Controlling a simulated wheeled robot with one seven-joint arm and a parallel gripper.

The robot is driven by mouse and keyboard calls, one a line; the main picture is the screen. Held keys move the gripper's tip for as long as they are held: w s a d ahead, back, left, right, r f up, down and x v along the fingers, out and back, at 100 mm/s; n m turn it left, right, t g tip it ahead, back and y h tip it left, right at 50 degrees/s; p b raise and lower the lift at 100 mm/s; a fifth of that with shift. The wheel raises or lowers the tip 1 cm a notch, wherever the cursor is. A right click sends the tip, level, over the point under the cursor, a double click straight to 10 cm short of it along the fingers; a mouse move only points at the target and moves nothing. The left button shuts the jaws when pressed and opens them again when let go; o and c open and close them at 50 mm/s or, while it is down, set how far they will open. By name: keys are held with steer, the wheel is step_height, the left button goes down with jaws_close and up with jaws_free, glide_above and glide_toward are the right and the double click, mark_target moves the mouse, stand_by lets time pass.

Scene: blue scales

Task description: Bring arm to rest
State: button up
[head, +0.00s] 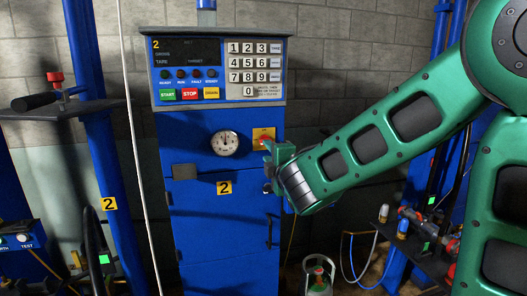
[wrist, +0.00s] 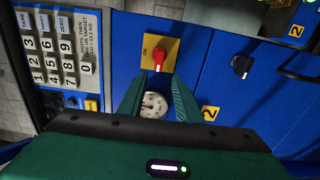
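My green arm (head: 370,145) reaches in from the right in the head view. My gripper (head: 268,152) is in front of the blue cabinet, by the yellow switch plate (head: 258,133). In the wrist view my gripper (wrist: 157,80) has its two green fingers apart, with nothing between them but the view of the round gauge (wrist: 153,105) behind. The red knob (wrist: 158,54) on the yellow plate shows just beyond the fingertips. "ON" is printed beside it. I cannot tell how far the fingertips are from the knob, but no grip on it shows.
The blue cabinet (head: 215,220) carries a control panel (head: 213,67) with keypad and buttons. A black latch (wrist: 241,66) sits on its front. A blue post (head: 107,150) with a shelf stands left; a hanging hose, gas bottle (head: 319,281) and fittings rack (head: 420,235) are around.

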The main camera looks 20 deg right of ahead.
steer(key=shift+s, duration=0.95)
steer(key=s+d+f+m+g+h, duration=0.2)
steer(key=s+d+f+m+g, duration=0.4)
steer(key=d, duration=0.4)
steer(key=s+d+f+m+g+h, duration=0.35)
steer(key=s+d+f+m, duration=0.25)
steer(key=s+d+m, duration=0.3)
steer(key=s+f+m+g+y, duration=0.2)
steer(key=s+m+g, duration=0.2)
steer(key=s, duration=0.8)
steer(key=s+f+m+g+y, duration=0.3)
steer(key=s+m+g, duration=0.1)
steer(key=s, duration=0.9)
steer(key=shift+s+m+g+y, duration=0.15)
steer(key=shift+m+g+y, duration=0.2)
steer(key=shift+m, duration=0.45)
steer(key=shift+a+f, duration=0.1)
